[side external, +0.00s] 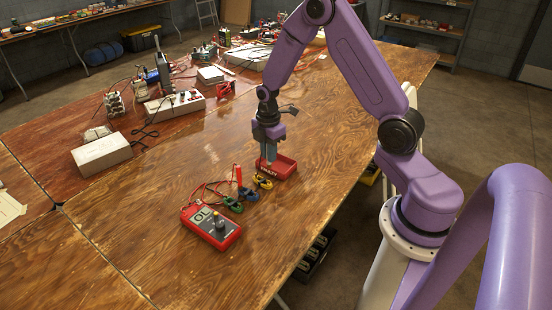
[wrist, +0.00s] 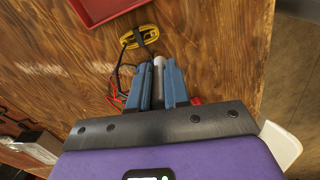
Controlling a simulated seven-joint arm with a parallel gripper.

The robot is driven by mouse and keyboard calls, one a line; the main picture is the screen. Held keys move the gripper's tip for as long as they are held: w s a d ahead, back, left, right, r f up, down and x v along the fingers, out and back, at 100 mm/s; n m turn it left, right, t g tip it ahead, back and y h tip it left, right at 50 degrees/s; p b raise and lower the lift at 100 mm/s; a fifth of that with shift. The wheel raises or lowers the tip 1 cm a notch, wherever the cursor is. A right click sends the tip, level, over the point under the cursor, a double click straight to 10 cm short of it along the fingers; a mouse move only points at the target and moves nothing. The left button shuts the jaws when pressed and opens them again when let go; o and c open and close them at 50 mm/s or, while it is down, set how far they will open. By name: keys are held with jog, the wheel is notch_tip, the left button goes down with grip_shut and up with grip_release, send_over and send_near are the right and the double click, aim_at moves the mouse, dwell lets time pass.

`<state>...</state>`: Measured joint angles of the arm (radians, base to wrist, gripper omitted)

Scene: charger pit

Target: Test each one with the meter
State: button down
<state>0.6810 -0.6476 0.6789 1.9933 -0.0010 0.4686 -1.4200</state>
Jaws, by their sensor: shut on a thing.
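My gripper (side external: 268,158) is shut on a pale grey cylinder (wrist: 159,64), whose rounded end shows between the blue-grey fingers in the wrist view. A red meter (side external: 226,238) with a pale display and a knob lies on the table. A red upright piece (side external: 239,175) stands near the holders.
A shallow red tray (side external: 289,172) with lettering on its front lies close by my gripper; it also shows in the wrist view (wrist: 140,3). A white box (side external: 102,156), a power strip and tools crowd the far side. The table's near part is clear.

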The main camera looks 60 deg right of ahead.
jog(key=shift+w+d+f, duration=0.15)
jog(key=shift+f, duration=0.95)
jog(key=shift+w+d+f, duration=0.15)
jog(key=shift+d+f, duration=0.05)
jog(key=shift+f, duration=0.9)
jog(key=shift+w+d+f, duration=0.15)
jog(key=shift+f, duration=0.95)
jog(key=shift+f, duration=0.9)
dwell(0.6)
jog(key=c, duration=0.7)
grip_release()
jog(key=shift+r, duration=0.1)
jog(key=shift+r, duration=3.65)
